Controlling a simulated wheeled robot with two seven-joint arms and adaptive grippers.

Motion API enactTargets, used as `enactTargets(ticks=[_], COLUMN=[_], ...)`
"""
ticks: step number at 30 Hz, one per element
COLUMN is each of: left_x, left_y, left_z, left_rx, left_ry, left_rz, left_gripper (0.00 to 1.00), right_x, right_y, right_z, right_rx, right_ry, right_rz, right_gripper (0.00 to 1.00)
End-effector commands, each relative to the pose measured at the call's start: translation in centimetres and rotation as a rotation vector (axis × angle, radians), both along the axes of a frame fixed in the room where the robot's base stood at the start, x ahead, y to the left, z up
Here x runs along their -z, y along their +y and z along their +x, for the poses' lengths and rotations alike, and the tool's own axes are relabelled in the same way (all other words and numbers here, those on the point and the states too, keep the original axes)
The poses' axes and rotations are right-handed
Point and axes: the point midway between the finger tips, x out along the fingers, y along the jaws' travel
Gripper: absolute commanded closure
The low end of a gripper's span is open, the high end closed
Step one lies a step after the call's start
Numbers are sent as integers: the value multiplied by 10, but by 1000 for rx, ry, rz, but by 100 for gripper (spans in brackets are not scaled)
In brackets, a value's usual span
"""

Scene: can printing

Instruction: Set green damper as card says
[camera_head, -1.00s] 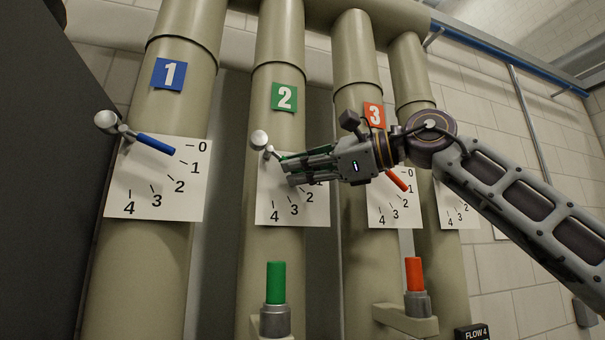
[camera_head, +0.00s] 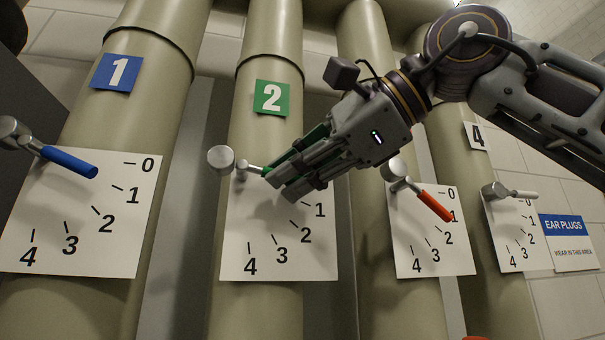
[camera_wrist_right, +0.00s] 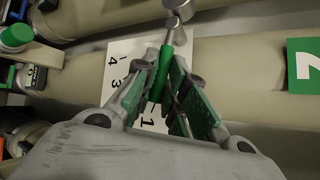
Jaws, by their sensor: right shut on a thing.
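The green damper lever has a silver ball hub (camera_head: 221,159) on the pipe with the green 2 sign (camera_head: 271,97). My right gripper (camera_head: 277,182) comes in from the right and is shut on the green handle, which shows between the fingers in the right wrist view (camera_wrist_right: 161,83). The lever points right and slightly down, near the top of its white scale card (camera_head: 262,250). Marks 1 to 4 show on that card; the 0 area is hidden behind my gripper. My left gripper is not in view.
The blue lever (camera_head: 68,161) on pipe 1 points between 0 and 1. A white lever (camera_head: 518,194) on pipe 4 points near 0. An ear plugs sign (camera_head: 567,240) is on the right wall.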

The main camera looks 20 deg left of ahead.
Motion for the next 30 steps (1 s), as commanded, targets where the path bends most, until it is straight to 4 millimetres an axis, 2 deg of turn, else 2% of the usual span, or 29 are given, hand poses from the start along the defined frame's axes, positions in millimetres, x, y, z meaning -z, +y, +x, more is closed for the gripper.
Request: enactTargets(ticks=[3,12,30], left_x=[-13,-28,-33], left_y=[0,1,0], left_z=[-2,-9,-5], left_rx=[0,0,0], left_ry=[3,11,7], left_rz=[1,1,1], left_gripper=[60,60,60], right_x=[-7,-12,-14], right_y=[0,0,0], right_z=[-3,-7,-7], right_rx=[4,3,2], right_ry=[-26,-80,-109], right_rz=[-43,-122,-158], right_gripper=[100,100,100])
